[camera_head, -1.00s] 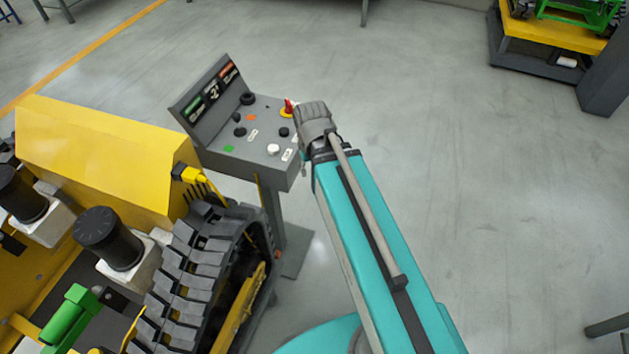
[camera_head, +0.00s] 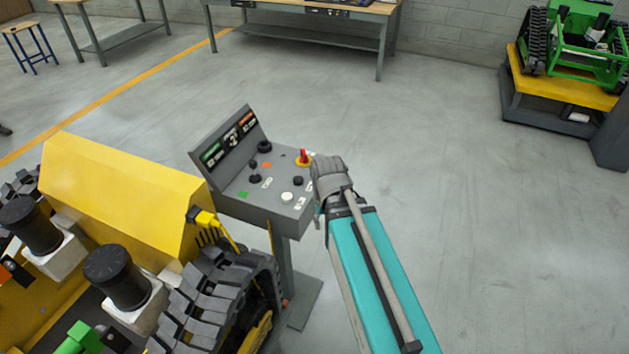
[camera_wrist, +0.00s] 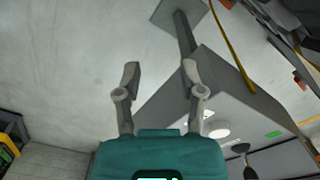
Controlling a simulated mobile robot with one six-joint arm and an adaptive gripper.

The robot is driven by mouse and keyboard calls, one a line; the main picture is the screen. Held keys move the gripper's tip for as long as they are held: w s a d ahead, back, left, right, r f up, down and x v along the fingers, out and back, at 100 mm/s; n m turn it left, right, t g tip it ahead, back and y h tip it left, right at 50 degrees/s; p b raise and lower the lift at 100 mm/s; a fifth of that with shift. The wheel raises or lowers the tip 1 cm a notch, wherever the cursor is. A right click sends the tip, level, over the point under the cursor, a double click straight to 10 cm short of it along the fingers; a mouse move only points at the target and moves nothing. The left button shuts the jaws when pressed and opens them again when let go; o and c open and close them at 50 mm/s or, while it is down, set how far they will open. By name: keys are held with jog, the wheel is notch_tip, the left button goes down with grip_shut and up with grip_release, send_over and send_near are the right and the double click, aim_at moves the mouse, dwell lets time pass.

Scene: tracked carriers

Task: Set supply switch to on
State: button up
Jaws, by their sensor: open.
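A grey control console (camera_head: 262,207) on a post has a sloped top with several black knobs, a white round button (camera_head: 287,197) and a red handle on a yellow base (camera_head: 303,158). I cannot read which control is the supply switch. My arm's wrist is at the console's right edge and hides part of it. In the wrist view, my gripper (camera_wrist: 161,76) is open and empty, its fingers apart beside the console's grey side (camera_wrist: 205,92). The white button (camera_wrist: 217,130) and a black knob (camera_wrist: 240,148) show there to the right. The red handle is not visible there.
A yellow tracked carrier (camera_head: 125,190) stands left of the console, with a yellow plug and cable near the console. A workbench (camera_head: 310,45) is at the back. A green tracked machine (camera_head: 575,45) stands on a platform at the upper right. The floor on the right is clear.

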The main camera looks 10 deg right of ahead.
notch_tip(320, 180, up, 16)
jog(key=n+p, duration=0.1)
jog(key=p, duration=1.4)
send_over(304, 151)
jog(key=shift+f, duration=0.25)
notch_tip(304, 151, down, 13)
jog(key=b, duration=1.3)
jog(key=shift+f, duration=0.2)
grip_shut()
